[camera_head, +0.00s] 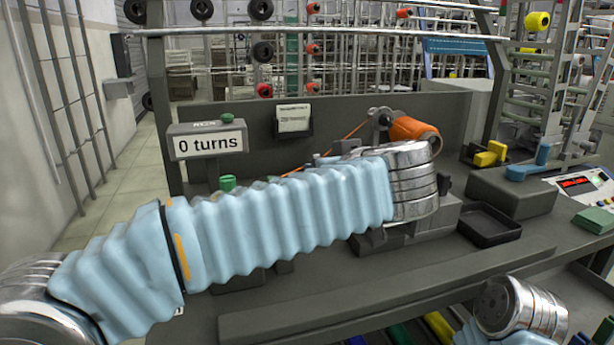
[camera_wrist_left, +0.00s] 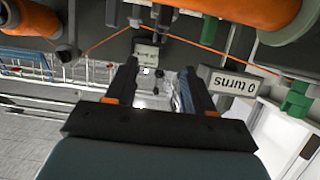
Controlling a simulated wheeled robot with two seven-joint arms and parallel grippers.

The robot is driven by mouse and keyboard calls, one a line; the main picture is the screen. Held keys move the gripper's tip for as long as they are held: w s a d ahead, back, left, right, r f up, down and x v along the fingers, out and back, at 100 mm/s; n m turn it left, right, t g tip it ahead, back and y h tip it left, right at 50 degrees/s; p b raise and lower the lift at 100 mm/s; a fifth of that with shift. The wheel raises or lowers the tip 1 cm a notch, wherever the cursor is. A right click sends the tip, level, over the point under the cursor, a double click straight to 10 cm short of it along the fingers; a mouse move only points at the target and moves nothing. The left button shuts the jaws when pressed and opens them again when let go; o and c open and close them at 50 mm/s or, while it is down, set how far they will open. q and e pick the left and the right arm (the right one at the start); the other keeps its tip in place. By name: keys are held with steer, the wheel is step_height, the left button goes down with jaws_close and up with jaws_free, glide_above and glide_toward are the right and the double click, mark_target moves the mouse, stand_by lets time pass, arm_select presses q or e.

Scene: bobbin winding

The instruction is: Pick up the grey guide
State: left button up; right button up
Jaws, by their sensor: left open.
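My left arm reaches across the bench in the head view, and its gripper is hidden behind the wrist links. In the left wrist view my left gripper (camera_wrist_left: 158,68) is open, with its two dark fingers apart and nothing held between them. A small grey piece (camera_wrist_left: 165,16) beside the orange thread (camera_wrist_left: 110,38) shows beyond the fingertips; it may be the grey guide, but I cannot tell for sure. An orange spool (camera_head: 414,130) stands just behind my left wrist in the head view. My right gripper is out of view; only part of that arm shows at the lower right.
A "0 turns" counter (camera_head: 208,144) stands left of my arm, with a green button on top. A black tray (camera_head: 489,226) lies right of my wrist. Yellow blocks (camera_head: 490,154), a blue handle (camera_head: 529,166) and a green block (camera_head: 595,220) are farther right. The front bench strip is clear.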

arm_select(q)
steer(key=x, duration=0.3)
steer(key=p+x, duration=0.1)
steer(key=x, duration=0.2)
steer(key=p+x, duration=0.1)
steer(key=x, duration=0.3)
steer(key=shift+s+d+f, duration=0.1)
steer(key=shift+f, duration=0.2)
jaws_close()
